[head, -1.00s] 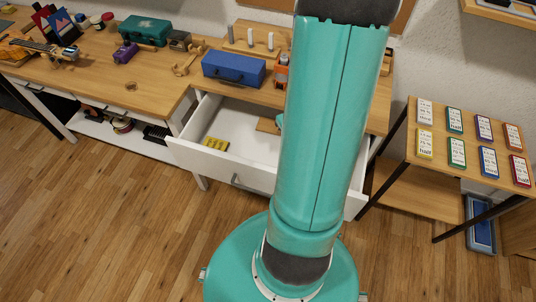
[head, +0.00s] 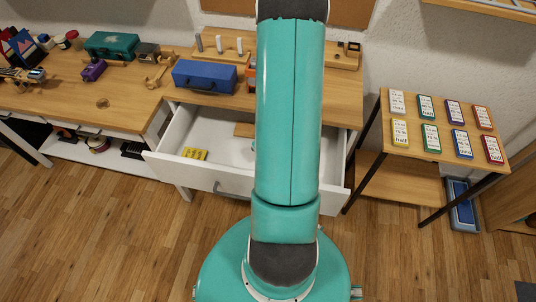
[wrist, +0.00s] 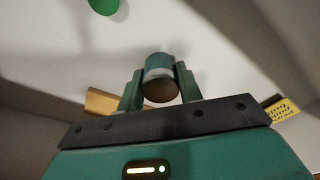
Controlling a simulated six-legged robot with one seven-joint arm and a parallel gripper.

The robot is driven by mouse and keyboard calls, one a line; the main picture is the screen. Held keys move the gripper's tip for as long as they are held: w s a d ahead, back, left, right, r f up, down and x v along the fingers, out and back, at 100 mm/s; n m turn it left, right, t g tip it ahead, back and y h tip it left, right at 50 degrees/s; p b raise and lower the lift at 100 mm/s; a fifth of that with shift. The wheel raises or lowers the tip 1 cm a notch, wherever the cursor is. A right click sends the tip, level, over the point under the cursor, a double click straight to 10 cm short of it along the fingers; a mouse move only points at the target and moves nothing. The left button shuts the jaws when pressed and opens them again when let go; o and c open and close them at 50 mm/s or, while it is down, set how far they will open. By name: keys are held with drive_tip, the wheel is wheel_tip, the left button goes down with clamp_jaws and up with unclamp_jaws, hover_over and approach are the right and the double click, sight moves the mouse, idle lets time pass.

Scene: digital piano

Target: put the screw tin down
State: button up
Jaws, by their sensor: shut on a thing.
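In the wrist view, my gripper (wrist: 160,76) is shut on a short cylinder, which I take to be the screw tin (wrist: 158,62). It has a teal upper part, a pale band and a brown round end facing the camera. One finger stands on each side of it. Behind it is the white inside of the open drawer (head: 216,128). I cannot tell whether the tin touches the drawer floor. In the head view, my arm hides the tin and most of my gripper.
The drawer holds a yellow box (head: 195,154) at left and a flat wooden piece (head: 243,130). A green round thing (wrist: 103,5) shows at the wrist view's top edge. A blue toolbox (head: 204,76) stands on the desk above. A side table (head: 405,150) with several coloured cards is at right.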

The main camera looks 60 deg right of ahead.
drive_tip(key=shift+f, duration=0.15)
drive_tip(key=o, duration=1.1)
drive_tip(key=r, duration=0.8)
drive_tip(key=s+r, duration=0.1)
drive_tip(key=r, duration=0.3)
drive_tip(key=shift+a+r, duration=0.1)
drive_tip(key=shift+a, duration=0.1)
